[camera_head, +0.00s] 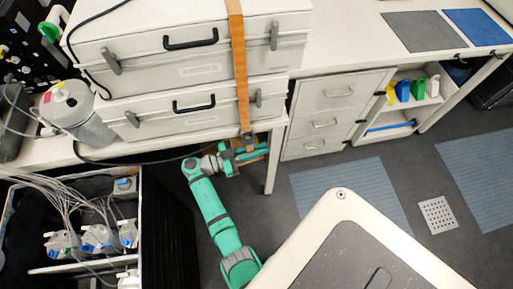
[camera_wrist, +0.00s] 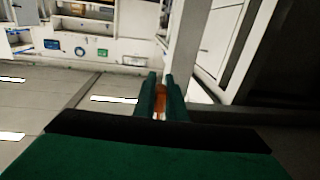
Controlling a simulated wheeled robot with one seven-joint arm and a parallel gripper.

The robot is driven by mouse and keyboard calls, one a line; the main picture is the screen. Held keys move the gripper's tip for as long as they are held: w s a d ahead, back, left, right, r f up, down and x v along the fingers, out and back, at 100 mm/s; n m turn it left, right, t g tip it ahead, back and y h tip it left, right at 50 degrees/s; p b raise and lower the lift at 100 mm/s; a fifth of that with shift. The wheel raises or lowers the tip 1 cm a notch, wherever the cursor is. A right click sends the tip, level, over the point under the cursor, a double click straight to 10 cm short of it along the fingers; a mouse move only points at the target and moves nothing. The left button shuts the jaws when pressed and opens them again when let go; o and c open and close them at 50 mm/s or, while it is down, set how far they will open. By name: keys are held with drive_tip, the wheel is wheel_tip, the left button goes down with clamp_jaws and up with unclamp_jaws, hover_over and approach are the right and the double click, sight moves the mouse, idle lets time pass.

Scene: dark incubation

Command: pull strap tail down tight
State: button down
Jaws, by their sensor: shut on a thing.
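An orange strap (camera_head: 238,60) runs down over two stacked white cases, the upper case (camera_head: 190,45) and the lower case (camera_head: 185,105). A dark buckle (camera_head: 246,138) sits on the strap near the bench's front edge. My gripper (camera_head: 243,157) is just below that edge, under the buckle. In the wrist view my gripper (camera_wrist: 160,90) has its green fingers close together on an orange strap tail (camera_wrist: 160,101). The tail's lower end is mostly hidden by the fingers.
The white bench (camera_head: 170,147) has a leg (camera_head: 273,160) right of my gripper. A dark open cabinet with bottles (camera_head: 95,238) and tubes stands at lower left. Drawers (camera_head: 325,110) are to the right. A black cable hangs along the bench edge.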

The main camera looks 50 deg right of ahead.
drive_tip(key=shift+s+f, duration=0.15)
drive_tip(key=shift+f, duration=0.15)
drive_tip(key=c, duration=1.9)
unclamp_jaws()
drive_tip(key=shift+o, duration=0.5)
drive_tip(key=shift+r, duration=0.1)
drive_tip(key=v, duration=1)
drive_tip(key=shift+w+a, duration=0.25)
drive_tip(key=shift+a, duration=0.1)
